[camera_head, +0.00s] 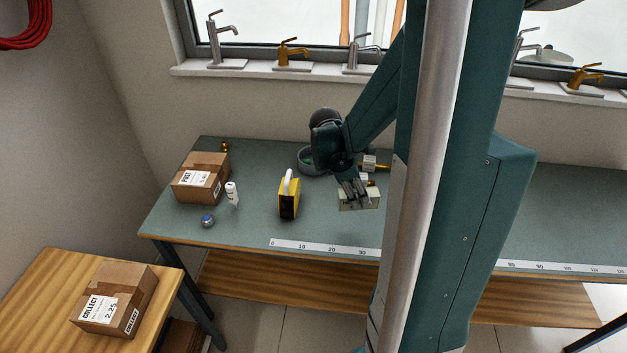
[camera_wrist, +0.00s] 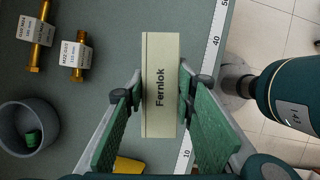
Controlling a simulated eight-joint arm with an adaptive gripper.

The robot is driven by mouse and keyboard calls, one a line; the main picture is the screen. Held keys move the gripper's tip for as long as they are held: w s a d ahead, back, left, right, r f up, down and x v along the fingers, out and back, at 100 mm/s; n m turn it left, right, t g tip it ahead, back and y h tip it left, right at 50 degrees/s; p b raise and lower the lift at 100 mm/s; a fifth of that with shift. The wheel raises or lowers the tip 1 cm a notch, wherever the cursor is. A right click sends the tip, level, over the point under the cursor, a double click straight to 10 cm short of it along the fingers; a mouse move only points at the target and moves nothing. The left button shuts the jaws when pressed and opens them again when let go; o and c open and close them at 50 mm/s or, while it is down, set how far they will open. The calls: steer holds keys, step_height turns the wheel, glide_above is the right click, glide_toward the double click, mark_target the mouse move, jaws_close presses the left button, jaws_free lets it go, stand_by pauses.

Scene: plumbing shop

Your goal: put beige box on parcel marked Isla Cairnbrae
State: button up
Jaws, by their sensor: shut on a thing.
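The beige box (camera_head: 359,202), marked "Fernlok" in the wrist view (camera_wrist: 160,115), is between the fingers of my gripper (camera_head: 352,184). My gripper is shut on its two long sides, over the green bench; how high it is above the bench is hard to tell. One brown parcel (camera_head: 200,177), with a white label reading "POST", sits at the bench's left end. Another brown parcel (camera_head: 116,297), labelled "COLLECT" and "2.25", sits on the wooden table at lower left. The name Isla Cairnbrae is not legible on either parcel.
On the bench (camera_head: 250,225) stand a yellow-and-black box (camera_head: 289,200), a white bottle (camera_head: 231,192), a small blue-topped item (camera_head: 208,221) and a grey bowl (camera_head: 306,158). A ruler strip (camera_head: 320,249) runs along the front edge.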

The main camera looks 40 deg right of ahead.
steer(key=shift+r, duration=0.1)
step_height(320, 180, up, 15)
steer(key=w+a+r+n+t+p, duration=0.1)
steer(key=w+a+n+t+p, duration=0.2)
steer(key=w, duration=1.3)
steer(key=w+a+f+n+t+p, duration=0.1)
steer(key=w+a+n+p, duration=0.35)
steer(key=w+a, duration=1.15)
steer(key=w+a+n+t+p, duration=0.2)
steer(key=w+a+n, duration=0.6)
steer(key=w+a, duration=0.9)
steer(key=x, duration=0.6)
steer(key=shift+y, duration=0.3)
steer(key=shift+w+f, duration=0.1)
